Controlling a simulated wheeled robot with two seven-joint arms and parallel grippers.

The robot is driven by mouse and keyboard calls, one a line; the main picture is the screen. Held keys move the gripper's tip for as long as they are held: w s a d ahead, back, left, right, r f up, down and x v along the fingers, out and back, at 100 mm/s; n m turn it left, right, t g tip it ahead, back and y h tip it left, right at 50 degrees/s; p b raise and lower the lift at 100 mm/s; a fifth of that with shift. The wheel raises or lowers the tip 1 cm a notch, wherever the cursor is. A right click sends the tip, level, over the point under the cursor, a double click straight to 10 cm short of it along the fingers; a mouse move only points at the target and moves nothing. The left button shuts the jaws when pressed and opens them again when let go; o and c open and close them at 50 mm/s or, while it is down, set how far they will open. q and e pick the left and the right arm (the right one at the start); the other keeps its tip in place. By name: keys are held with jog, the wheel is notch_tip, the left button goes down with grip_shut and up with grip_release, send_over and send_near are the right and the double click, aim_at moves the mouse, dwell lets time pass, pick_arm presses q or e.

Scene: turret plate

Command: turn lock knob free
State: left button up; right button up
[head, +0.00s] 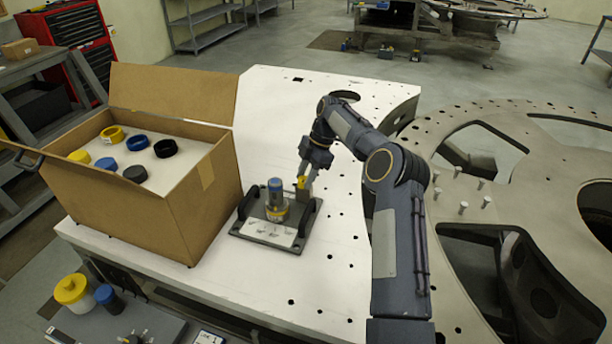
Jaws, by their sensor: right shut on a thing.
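A dark base plate (262,231) with two black handles and a white label lies on the white table, close to the cardboard box. A short cylinder (276,193) with a blue-grey top and a yellow band stands upright on it. My right gripper (304,184) reaches down to the right side of this cylinder, at the plate's back right. My left gripper is not in view.
An open cardboard box (190,210) with several yellow, blue and black rings stands left of the plate. The white table (335,260) is bare on the right, with small holes. A large metal ring plate (450,215) with bolts lies at right. Yellow and blue containers (73,292) stand lower left.

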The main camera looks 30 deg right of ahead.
jog(key=o, duration=1)
jog(key=shift+r, duration=0.1)
jog(key=shift+d+r, duration=0.2)
jog(key=shift+r, duration=0.15)
jog(key=v, duration=0.7)
jog(key=shift+a, duration=0.1)
